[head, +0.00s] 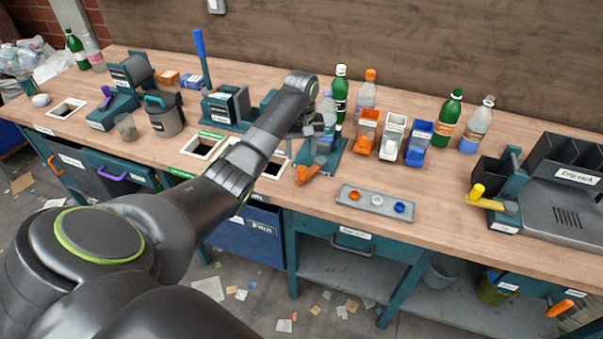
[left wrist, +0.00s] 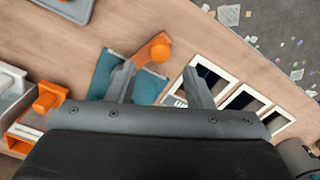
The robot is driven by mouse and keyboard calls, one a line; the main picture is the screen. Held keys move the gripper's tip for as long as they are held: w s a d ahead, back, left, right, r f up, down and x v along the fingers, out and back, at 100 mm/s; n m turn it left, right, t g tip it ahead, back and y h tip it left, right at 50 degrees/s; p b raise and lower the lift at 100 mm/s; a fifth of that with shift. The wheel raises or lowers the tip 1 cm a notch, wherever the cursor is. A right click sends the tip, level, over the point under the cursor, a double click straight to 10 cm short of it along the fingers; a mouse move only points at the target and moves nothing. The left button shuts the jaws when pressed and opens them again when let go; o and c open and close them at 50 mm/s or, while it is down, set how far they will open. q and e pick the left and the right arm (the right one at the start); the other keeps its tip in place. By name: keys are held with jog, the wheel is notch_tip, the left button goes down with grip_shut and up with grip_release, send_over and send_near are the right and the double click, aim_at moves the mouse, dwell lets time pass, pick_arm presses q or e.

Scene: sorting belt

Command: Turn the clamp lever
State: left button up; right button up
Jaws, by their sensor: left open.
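The orange clamp lever (head: 307,174) sticks out at the front of a teal clamp base (head: 335,157) on the workbench. A clear bottle (head: 328,112) stands at this clamp, partly hidden by my gripper. In the left wrist view the lever (left wrist: 154,50) shows as an orange bar with a round knob, just beyond and between my fingertips. My left gripper (left wrist: 159,74) is open and empty above the teal base, pointing down, apart from the lever as far as I can tell. My right gripper is not in view.
Right of the clamp stand orange, white and blue bins (head: 392,137), with bottles behind. A grey tray (head: 376,202) with coloured caps lies in front. White-framed openings (head: 203,146) lie to the left. A drip rack (head: 560,190) with a yellow handle stands far right.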

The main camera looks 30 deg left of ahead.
aim_at(301, 168)
pick_arm(q)
notch_tip(301, 168, down, 8)
jog(key=shift+f, duration=0.1)
dwell(0.4)
grip_shut()
